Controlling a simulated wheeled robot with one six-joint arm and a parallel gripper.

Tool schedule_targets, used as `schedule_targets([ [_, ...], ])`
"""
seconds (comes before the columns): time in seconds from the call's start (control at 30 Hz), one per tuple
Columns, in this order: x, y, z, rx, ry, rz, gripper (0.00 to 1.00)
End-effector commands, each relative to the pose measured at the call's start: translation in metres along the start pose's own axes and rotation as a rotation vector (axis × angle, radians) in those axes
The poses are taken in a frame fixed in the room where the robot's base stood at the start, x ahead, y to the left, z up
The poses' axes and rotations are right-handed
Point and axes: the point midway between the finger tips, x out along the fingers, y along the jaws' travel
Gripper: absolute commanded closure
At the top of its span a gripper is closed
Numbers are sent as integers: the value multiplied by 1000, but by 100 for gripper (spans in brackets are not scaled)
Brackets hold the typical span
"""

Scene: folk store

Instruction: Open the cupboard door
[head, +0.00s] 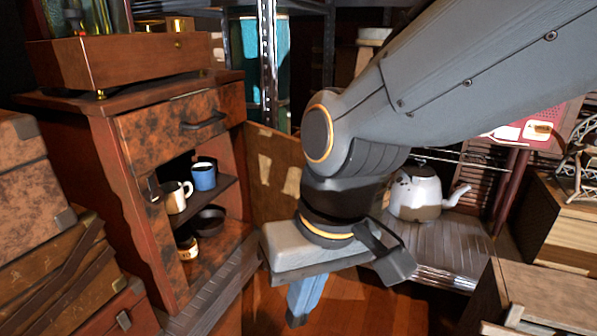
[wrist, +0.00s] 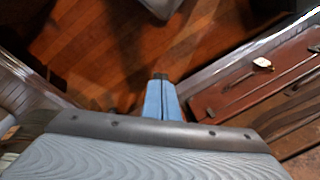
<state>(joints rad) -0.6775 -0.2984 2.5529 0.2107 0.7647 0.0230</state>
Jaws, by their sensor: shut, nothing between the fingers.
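The wooden cupboard (head: 108,190) stands at the left in the head view, below a mottled drawer with a dark handle (head: 204,121). The right part of its front is open, showing a shelf inside. A brown door panel with pale patches (head: 270,165) stands out from its right side, swung open. A mottled panel (head: 160,245) with a small dark knob covers the left part; I cannot tell its exact angle. My gripper (head: 297,319) is shut and empty, pointing down, right of the cupboard and apart from it. Its blue fingers also show together in the wrist view (wrist: 161,78).
A white mug (head: 177,198), a blue mug (head: 204,176) and a dark bowl (head: 208,220) are inside. A kettle (head: 416,196) stands on a metal surface at the right. Stacked cases (head: 50,275) crowd the left. Wooden floor (head: 345,305) shows below my gripper.

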Motion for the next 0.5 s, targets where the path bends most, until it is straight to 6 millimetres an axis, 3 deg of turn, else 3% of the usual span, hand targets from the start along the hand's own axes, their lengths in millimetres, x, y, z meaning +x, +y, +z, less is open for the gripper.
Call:
schedule_targets([
  [0.07,2,-13,-22,56,48,-29,100],
  [0.17,3,-37,-72,192,159,-95,100],
  [0.3,3,-70,-165,487,372,-211,100],
  [0.4,2,-79,-227,722,529,-280,100],
  [0.5,1,-74,-278,958,691,-328,100],
])
